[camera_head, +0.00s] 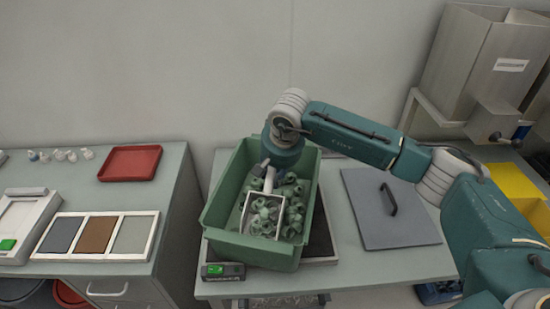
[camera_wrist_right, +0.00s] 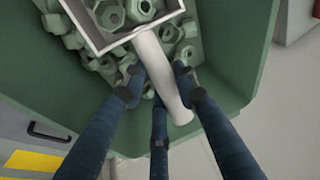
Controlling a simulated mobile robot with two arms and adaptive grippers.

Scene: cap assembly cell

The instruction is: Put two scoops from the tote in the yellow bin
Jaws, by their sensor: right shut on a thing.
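The green tote (camera_head: 227,243) stands on the middle table and holds several pale green nut-like parts (camera_head: 291,190). They also show in the wrist view (camera_wrist_right: 184,52). A white scoop (camera_head: 279,213) is inside the tote, with several parts in its box. My right gripper (camera_head: 268,172) reaches down into the tote and is shut on the scoop's handle (camera_wrist_right: 160,70), with its fingers around it. The yellow bin (camera_head: 512,182) is at the far right, partly hidden by my right arm. My left gripper is not in view.
A grey lid with a dark handle (camera_head: 374,228) lies right of the tote. A small device with a green screen (camera_head: 222,271) sits at the table's front edge. A steel hopper (camera_head: 484,60) stands back right. The left table holds a red tray (camera_head: 130,163) and a three-panel frame (camera_head: 149,213).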

